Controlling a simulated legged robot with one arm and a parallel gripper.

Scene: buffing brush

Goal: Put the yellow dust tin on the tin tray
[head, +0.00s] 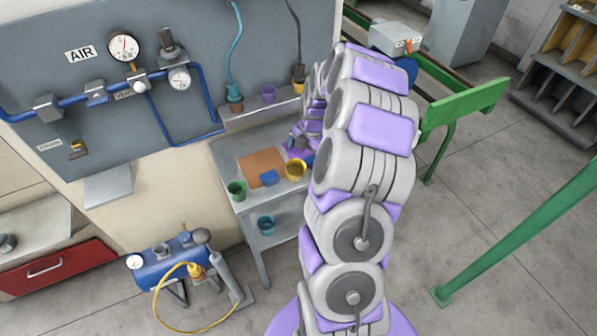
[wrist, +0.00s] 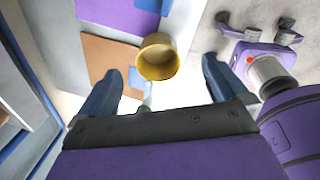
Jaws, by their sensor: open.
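The yellow dust tin (head: 296,170) is an open round tin standing upright on the small grey table, right of a flat brown panel (head: 261,165). In the wrist view the tin (wrist: 158,58) lies just beyond and between my spread fingertips, and I see into its mouth. My gripper (wrist: 161,68) is open, with no visible hold on the tin. In the head view my arm largely hides the gripper, which is close behind the tin. I cannot tell for certain which surface is the tin tray; the brown panel also shows in the wrist view (wrist: 105,58).
A green cup (head: 236,190) stands at the table's front left, and a blue piece (head: 269,178) is at the brown panel's edge. A teal cup (head: 266,224) is on the lower shelf. A ledge behind holds a purple cup (head: 268,93). Green rails (head: 520,237) stand to the right.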

